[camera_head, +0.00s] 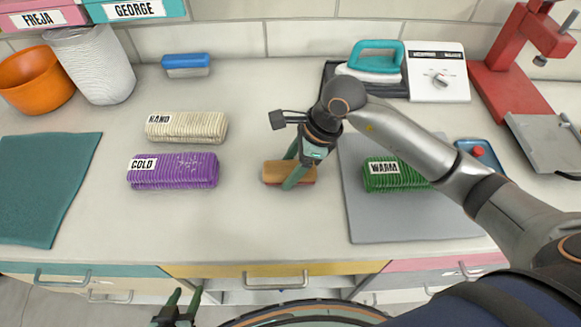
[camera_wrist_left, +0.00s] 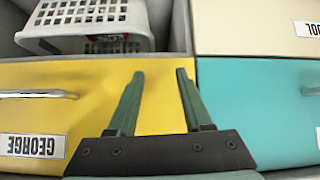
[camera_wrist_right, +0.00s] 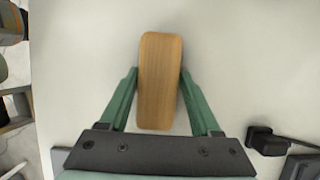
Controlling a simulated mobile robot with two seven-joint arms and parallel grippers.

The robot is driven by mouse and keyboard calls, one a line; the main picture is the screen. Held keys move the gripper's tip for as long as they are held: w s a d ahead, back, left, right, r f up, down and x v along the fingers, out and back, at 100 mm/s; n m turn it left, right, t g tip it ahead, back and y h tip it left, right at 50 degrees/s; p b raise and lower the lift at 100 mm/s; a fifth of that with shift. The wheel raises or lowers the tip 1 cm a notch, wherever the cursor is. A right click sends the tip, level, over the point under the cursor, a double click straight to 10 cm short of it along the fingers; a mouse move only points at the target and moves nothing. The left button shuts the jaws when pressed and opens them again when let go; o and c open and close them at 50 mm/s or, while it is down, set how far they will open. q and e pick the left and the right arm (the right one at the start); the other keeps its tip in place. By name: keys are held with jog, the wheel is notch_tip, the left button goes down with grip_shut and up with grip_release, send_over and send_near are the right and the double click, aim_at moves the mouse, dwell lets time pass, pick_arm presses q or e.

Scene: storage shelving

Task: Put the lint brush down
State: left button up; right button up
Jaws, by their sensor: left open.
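The lint brush (camera_head: 275,172) is a wooden block with a reddish underside. It is at the middle of the counter in the head view, on the surface or just above it; I cannot tell which. My right gripper (camera_head: 294,170) reaches down from above with one finger on each long side of it. In the right wrist view the wooden back (camera_wrist_right: 160,85) fills the space between the fingers, which touch its edges. My left gripper (camera_head: 179,300) is open and empty in front of the counter. The left wrist view shows its fingers (camera_wrist_left: 161,80) before a yellow drawer.
A purple towel (camera_head: 172,172) and a cream towel (camera_head: 190,127) lie left of the brush. A grey mat (camera_head: 385,225) with a green towel (camera_head: 390,176) lies right. A blue brush (camera_head: 186,65) and an iron (camera_head: 372,62) stand behind. Counter around the lint brush is clear.

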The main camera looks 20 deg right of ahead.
jog(key=shift+o, duration=1.1)
jog(key=shift+s+f, duration=0.3)
jog(key=shift+f, duration=0.25)
jog(key=shift+r, duration=0.1)
jog(key=shift+r+p, duration=0.3)
jog(key=shift+p, duration=0.15)
jog(key=w+v, duration=0.1)
jog(key=v, duration=1.1)
jog(key=shift+s+r, duration=0.25)
jog(key=shift+r, duration=0.1)
